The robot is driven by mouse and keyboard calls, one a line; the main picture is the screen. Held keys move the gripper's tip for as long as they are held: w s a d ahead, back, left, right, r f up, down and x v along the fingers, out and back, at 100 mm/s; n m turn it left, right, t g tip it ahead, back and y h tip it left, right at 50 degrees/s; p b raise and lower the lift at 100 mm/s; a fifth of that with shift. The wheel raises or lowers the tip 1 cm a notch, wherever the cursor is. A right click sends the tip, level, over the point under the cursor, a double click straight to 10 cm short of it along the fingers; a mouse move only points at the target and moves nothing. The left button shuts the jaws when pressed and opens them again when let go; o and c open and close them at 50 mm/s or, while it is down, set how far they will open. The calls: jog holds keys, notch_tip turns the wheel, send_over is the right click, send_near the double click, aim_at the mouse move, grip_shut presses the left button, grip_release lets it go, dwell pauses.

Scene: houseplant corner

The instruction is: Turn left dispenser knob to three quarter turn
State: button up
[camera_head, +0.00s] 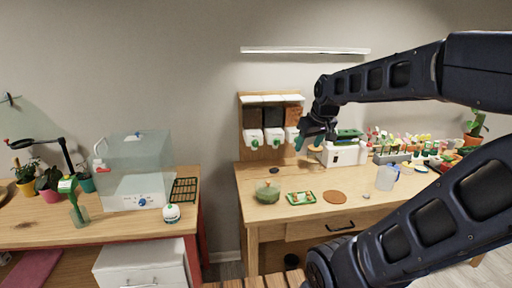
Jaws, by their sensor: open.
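A wall dispenser with three bins hangs on a wooden backboard (243,100) above the right table. The left bin has a white front with a small green knob (255,143). The middle bin holds dark material and has a similar green knob (276,142). The right bin (293,116) holds brown material, and its front is partly covered by my gripper. My gripper (307,142) is open, pointing down in front of the right bin's side, to the right of the left knob and apart from it. The left knob's exact turn angle is too small to tell.
The right table (258,222) holds a green bowl (268,192), a patterned tray (301,198), a brown disc (335,197), a white box (343,154) and several plants. A clear tank (135,165) stands on the left table. Wall space left of the dispenser is clear.

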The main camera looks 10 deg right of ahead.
jog(key=w+d+f+n+t+h, duration=0.25)
jog(key=w+f+n, duration=0.55)
jog(key=w, duration=0.5)
jog(key=w+d+f+n+t+h, duration=0.1)
jog(key=w+d+f+n+h, duration=0.15)
jog(key=w+f+n, duration=0.65)
jog(key=w+a+r+n+t+y, duration=0.2)
jog(key=w+a+r+n+t, duration=0.25)
jog(key=a+r+n, duration=0.45)
jog(key=w+a+r+n+t+y, duration=0.2)
jog(key=w+a+r+n+t, duration=0.35)
jog(key=r, duration=0.55)
jog(key=n, duration=0.2)
send_near(256, 145)
jog(key=shift+g, duration=0.35)
jog(key=w, duration=0.9)
jog(key=shift+w+r, duration=0.3)
